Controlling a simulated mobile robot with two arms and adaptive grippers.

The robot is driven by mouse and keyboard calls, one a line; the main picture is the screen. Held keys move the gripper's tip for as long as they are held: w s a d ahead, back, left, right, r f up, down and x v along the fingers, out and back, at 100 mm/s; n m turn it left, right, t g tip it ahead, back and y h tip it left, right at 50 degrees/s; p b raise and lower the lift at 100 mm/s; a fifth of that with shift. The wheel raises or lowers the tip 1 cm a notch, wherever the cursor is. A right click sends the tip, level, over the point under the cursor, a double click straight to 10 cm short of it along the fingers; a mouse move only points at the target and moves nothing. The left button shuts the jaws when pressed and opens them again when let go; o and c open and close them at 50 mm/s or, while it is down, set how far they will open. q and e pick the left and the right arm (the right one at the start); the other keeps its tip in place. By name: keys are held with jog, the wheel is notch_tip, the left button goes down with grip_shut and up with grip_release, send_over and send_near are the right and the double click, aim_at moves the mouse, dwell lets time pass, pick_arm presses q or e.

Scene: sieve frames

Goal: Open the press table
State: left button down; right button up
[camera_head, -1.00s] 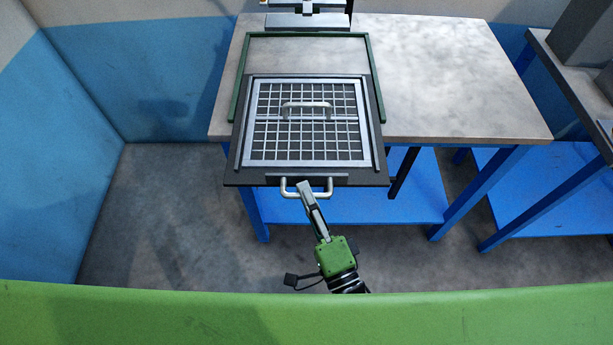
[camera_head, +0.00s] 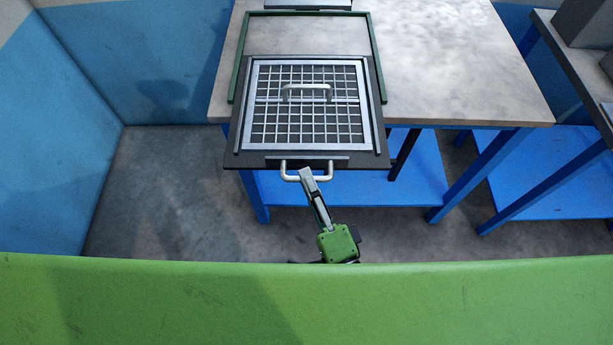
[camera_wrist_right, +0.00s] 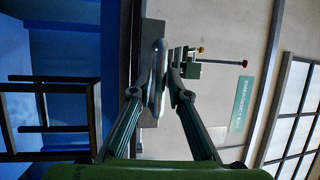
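The press table is a dark sliding plate (camera_head: 232,153) carrying a metal sieve frame (camera_head: 254,100) with a grid and its own top handle (camera_head: 306,86). The plate sticks out past the front edge of the worktable, and the green guide frame (camera_head: 374,50) behind it encloses bare surface. A silver pull handle (camera_head: 286,172) is on the plate's front. My right gripper (camera_head: 306,172) is at this handle; in the right wrist view its fingers (camera_wrist_right: 165,85) close around the silver bar (camera_wrist_right: 158,75). My left gripper is not in view.
The grey worktable (camera_head: 460,70) is bare to the right of the press. A second table (camera_head: 560,50) stands at far right. A blue wall (camera_head: 60,130) is at left. Open floor (camera_head: 170,190) lies left of the plate.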

jog(key=v, duration=1.1)
jog(key=s+d+f+n+g+h, duration=0.1)
jog(key=d+f+n+g, duration=0.2)
jog(key=f, duration=0.8)
jog(key=d+f+n+g+h, duration=0.1)
jog(key=d+f+n+g, duration=0.15)
jog(key=f, duration=0.75)
jog(key=s+d+f+n+g+h, duration=0.1)
jog(key=d+f+n+g+h, duration=0.2)
jog(key=f, duration=0.8)
jog(key=s+d+f+n+g+h, duration=0.1)
jog(key=s+d+f+n+g, duration=0.2)
jog(key=s+f, duration=0.5)
jog(key=s+d+f+n+g+h, duration=0.1)
jog(key=s+d+f+n+g, duration=0.2)
jog(key=s+d+f+g, duration=0.3)
jog(key=s+d+f, duration=0.1)
jog(key=s+f, duration=0.1)
jog(key=s, duration=0.3)
jog(key=shift+s+d+f+h, duration=0.2)
jog(key=shift+d+f+h, duration=0.1)
jog(key=shift+f+h, duration=0.1)
